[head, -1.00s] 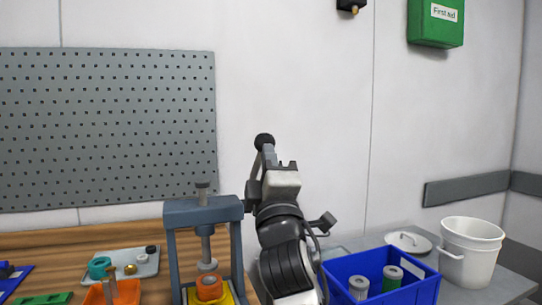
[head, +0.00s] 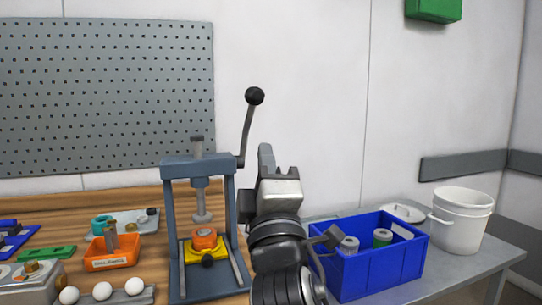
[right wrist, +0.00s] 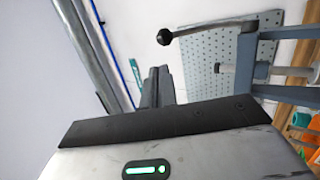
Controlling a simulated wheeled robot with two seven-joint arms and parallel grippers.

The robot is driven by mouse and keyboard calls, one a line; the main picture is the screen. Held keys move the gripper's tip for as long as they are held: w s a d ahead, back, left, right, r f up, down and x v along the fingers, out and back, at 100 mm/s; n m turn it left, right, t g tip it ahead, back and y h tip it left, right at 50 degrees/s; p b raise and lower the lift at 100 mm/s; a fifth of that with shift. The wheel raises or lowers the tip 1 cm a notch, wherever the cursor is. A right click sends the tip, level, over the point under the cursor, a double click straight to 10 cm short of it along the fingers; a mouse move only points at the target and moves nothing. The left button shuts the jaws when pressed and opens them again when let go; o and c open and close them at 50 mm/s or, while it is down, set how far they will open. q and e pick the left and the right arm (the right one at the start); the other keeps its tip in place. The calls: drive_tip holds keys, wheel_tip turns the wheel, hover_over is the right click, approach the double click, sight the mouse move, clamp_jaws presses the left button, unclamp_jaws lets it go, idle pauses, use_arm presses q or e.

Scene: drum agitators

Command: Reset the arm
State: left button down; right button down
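My right arm rises from the bottom centre of the head view. Its gripper (head: 265,152) points up, just right of the press lever. In the right wrist view the two fingers (right wrist: 158,75) stand side by side with no clear gap and nothing between them. The press lever (head: 247,135) is raised and leans slightly right, with a black ball knob (head: 255,96) above my gripper. The knob also shows in the right wrist view (right wrist: 164,37), apart from the fingers. The grey press (head: 168,215) stands on the wooden bench. My left gripper is out of view.
An orange part (head: 203,237) sits in a yellow fixture (head: 193,256) under the press ram. An orange bin (head: 113,263) and white balls (head: 103,290) are left. A blue crate (head: 372,275) and white bucket (head: 460,230) are right.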

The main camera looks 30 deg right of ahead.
drive_tip(key=a+f+m+g+y+p, duration=0.1)
drive_tip(key=a+f+g+y, duration=0.3)
drive_tip(key=f, duration=1)
drive_tip(key=a+f+m+g+y, duration=0.2)
drive_tip(key=f+y, duration=0.4)
drive_tip(key=f, duration=0.9)
drive_tip(key=s+a+f+m+g+y, duration=0.1)
drive_tip(key=s+a+f+m+g, duration=0.1)
drive_tip(key=s+f, duration=0.5)
drive_tip(key=s+a+f+m+g+y+p, duration=0.1)
drive_tip(key=s+f+m+g, duration=0.3)
drive_tip(key=s+f, duration=0.4)
wheel_tip(320, 180, down, 2)
drive_tip(key=shift+a+f+m+y, duration=0.1)
drive_tip(key=shift+a+m+y, duration=0.4)
drive_tip(key=shift+y, duration=0.2)
